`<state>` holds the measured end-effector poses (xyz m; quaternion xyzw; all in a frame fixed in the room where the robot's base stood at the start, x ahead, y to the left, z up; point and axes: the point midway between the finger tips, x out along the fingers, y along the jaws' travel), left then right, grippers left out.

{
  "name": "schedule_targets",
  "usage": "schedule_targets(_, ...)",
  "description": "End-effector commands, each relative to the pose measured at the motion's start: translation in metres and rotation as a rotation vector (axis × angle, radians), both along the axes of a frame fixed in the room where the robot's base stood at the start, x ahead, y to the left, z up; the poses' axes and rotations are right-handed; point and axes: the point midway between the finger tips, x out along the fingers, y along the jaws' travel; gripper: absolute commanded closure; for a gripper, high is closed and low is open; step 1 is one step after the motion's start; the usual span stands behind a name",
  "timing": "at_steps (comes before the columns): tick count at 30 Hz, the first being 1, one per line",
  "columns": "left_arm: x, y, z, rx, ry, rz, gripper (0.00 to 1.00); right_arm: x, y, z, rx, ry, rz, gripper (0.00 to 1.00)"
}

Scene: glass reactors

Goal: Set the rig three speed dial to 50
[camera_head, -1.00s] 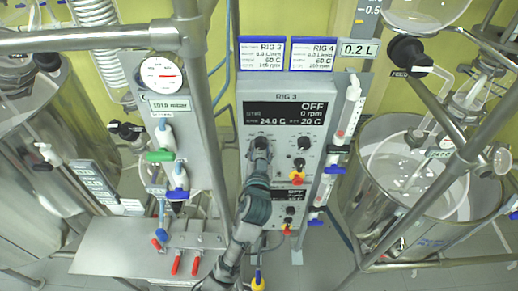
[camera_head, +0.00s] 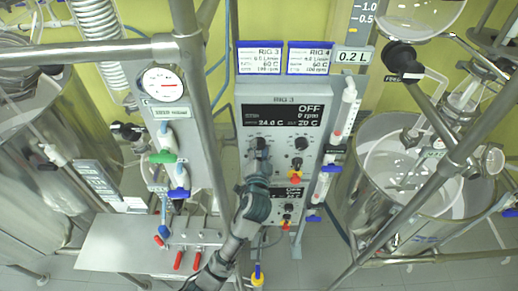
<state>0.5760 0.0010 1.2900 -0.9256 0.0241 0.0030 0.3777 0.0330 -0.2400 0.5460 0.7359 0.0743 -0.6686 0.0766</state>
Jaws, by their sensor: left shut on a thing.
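The RIG 3 control box (camera_head: 245,100) stands in the middle of the head view. Its dark display (camera_head: 283,115) reads OFF, 0 rpm, 24.0 C and 20 C. My left gripper (camera_head: 258,150) reaches up from below and is shut on the left dial (camera_head: 259,142) under the display. The gripper hides much of this dial and its scale, so I cannot read its setting. A second black dial (camera_head: 301,143) sits free to its right. My right gripper is not in view.
A red and yellow switch (camera_head: 295,177) sits below the right dial. A lower box (camera_head: 290,214) with its own display is partly behind my arm. Metal frame posts (camera_head: 190,70) stand left. A glass vessel (camera_head: 400,165) stands right. RIG 3 and RIG 4 cards (camera_head: 261,58) sit above.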

Motion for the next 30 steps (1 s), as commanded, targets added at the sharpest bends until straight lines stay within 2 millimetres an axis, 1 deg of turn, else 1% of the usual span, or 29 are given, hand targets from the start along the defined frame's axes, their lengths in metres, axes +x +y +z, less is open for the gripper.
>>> schedule_targets(6,0.0009,0.0012,0.0003,0.122,-0.001,0.004,0.93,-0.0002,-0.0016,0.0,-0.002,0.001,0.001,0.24)
schedule_targets(12,0.001,0.0012,0.0005,0.184,-0.001,0.004,0.93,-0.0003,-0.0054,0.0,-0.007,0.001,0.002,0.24)
schedule_targets(28,0.001,0.0012,0.0005,0.207,-0.001,0.004,0.94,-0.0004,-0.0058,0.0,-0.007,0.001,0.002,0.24)
schedule_targets(29,0.001,0.0012,0.0005,0.207,-0.001,0.004,0.51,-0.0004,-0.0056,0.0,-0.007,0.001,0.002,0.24)
schedule_targets(30,0.0009,0.0012,0.0005,0.207,-0.001,0.004,0.41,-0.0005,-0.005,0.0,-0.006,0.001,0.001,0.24)
